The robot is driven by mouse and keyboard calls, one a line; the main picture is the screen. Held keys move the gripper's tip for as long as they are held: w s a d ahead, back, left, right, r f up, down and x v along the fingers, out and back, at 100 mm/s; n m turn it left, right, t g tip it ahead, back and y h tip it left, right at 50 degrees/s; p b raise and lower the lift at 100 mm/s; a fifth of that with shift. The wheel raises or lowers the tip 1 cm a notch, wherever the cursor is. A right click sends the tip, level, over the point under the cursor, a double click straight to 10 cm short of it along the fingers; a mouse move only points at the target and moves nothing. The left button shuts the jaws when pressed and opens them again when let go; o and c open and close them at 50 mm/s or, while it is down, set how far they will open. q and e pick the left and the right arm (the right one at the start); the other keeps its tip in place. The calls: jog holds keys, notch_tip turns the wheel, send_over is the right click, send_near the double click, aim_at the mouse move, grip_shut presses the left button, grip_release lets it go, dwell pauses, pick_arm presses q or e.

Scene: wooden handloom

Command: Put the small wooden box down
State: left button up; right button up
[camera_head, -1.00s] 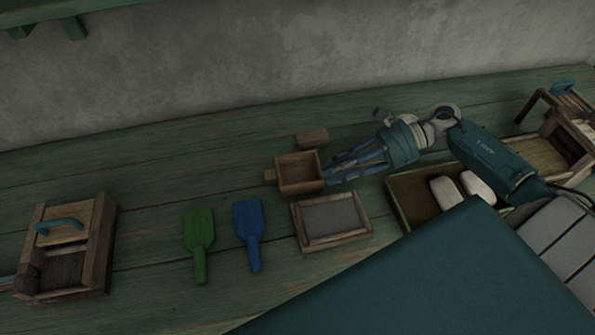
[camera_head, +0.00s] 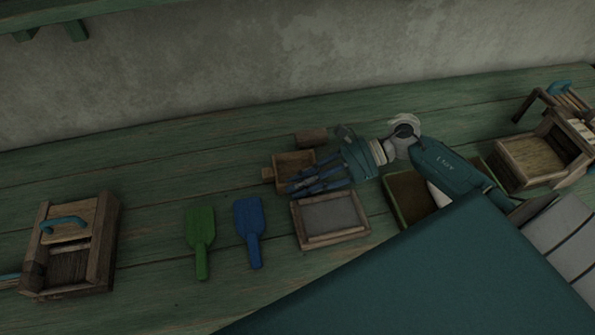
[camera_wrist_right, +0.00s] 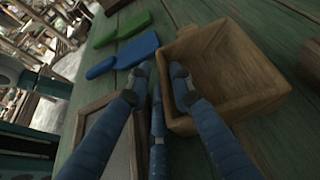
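The small wooden box (camera_head: 294,158) is an open-topped square box with a short tab on its left side. It stands upright, apparently on the green bench. My right gripper (camera_head: 292,188) is at the box's near right edge, its blue fingers partly covering the box. In the right wrist view the box (camera_wrist_right: 245,60) is at the upper right, and my right gripper's fingertips (camera_wrist_right: 160,72) are spread apart. One finger lies over the box's near wall and another is outside it; I see no firm pinch.
A grey-topped framed tray (camera_head: 331,217) is close below the gripper. A wooden block (camera_head: 311,138) sits behind the box. Blue (camera_head: 249,222) and green (camera_head: 201,230) scoops lie left. A wooden crate (camera_head: 104,240) stands far left. Bench between scoops and crate is clear.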

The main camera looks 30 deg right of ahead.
grip_shut()
jog(key=shift+r, duration=0.15)
notch_tip(320, 180, up, 20)
jog(key=b, duration=0.2)
notch_tip(320, 180, down, 6)
jog(key=s+a+m+t+h, duration=0.2)
jog(key=s+m+t, duration=0.1)
jog(key=m+t, duration=0.1)
jog(key=shift+a+r, duration=0.2)
jog(key=shift+a, duration=0.1)
